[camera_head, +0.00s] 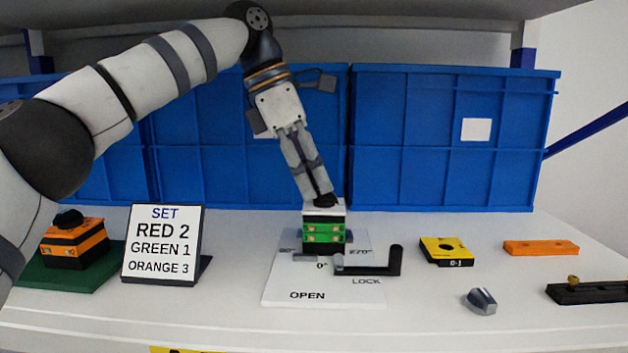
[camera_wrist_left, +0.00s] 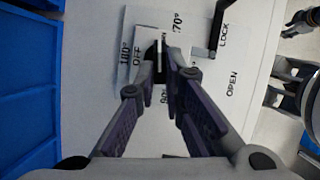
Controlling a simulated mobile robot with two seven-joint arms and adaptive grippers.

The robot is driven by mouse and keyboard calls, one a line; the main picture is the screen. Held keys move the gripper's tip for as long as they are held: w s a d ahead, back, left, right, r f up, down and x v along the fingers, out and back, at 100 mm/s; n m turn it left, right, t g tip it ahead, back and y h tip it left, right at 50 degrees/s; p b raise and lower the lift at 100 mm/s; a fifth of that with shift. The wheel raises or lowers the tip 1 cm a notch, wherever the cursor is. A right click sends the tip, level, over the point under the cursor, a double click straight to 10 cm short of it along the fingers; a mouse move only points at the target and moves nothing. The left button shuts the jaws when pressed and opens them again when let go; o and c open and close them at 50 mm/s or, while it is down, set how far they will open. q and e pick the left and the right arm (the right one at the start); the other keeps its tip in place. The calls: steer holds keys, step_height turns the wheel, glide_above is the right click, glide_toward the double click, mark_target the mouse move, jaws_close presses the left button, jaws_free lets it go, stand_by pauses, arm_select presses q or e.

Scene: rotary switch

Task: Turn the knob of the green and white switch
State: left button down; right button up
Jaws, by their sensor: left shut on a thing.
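The green and white switch (camera_head: 323,228) stands upright on a white sheet, with a white top plate and green-and-black body. My left gripper (camera_head: 324,199) points down onto it from above and is shut on the black knob on its top. In the left wrist view the fingertips (camera_wrist_left: 164,72) meet around the knob (camera_wrist_left: 160,60), with degree marks and OFF printed beside it. The fingers hide much of the knob and of the switch's top.
A black lever (camera_head: 396,261) lies at the sheet's right. An orange switch (camera_head: 75,241) on a green mat and a sign (camera_head: 163,243) stand left. A yellow block (camera_head: 447,250), a grey piece (camera_head: 480,300) and an orange bar (camera_head: 540,248) lie right. Blue crates (camera_head: 400,140) line the back.

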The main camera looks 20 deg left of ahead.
arm_select(q)
steer(key=shift+w+f+m+g, duration=0.15)
steer(key=shift+m+g, duration=0.15)
steer(key=shift+m, duration=0.5)
steer(key=shift+b, duration=0.3)
steer(key=c, duration=1.7)
jaws_free()
steer(key=shift+r, duration=0.2)
